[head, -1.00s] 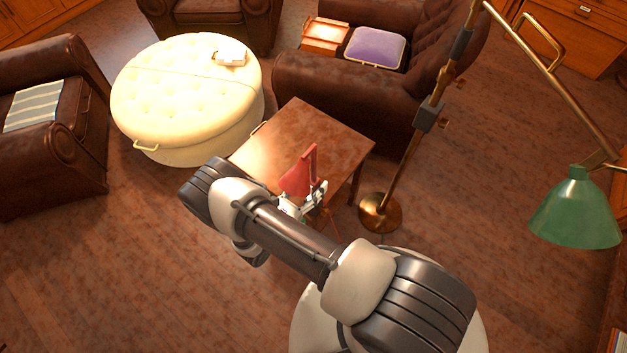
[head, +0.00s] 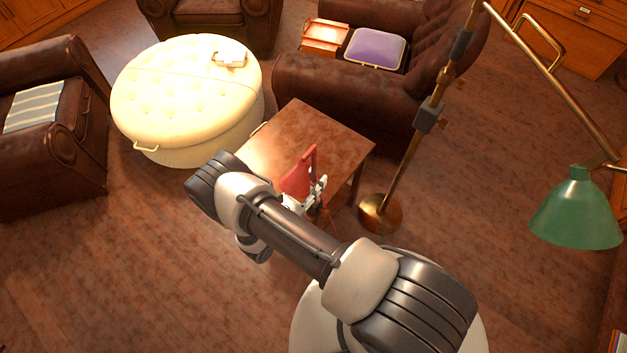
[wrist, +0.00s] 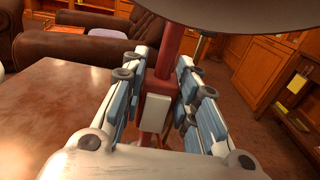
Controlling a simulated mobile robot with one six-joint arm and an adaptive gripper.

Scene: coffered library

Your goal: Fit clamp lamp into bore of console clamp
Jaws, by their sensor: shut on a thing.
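The red clamp lamp (head: 298,182) has a conical shade and a straight red post, and it shows over the near side of the small wooden table. In the wrist view its post (wrist: 168,58) stands between my fingers, with a pale block on it and the dark underside of the shade above. My gripper (wrist: 163,78) is shut on the lamp's post; it also shows in the head view (head: 312,196), partly hidden by my arm. I cannot make out the console clamp or its bore in either view.
The wooden table (head: 330,130) is bare on top. A brass floor lamp (head: 380,212) with a green shade (head: 577,212) stands to its right. A round cream ottoman (head: 185,95) is at left, with leather armchairs (head: 330,90) around. Floor at lower left is clear.

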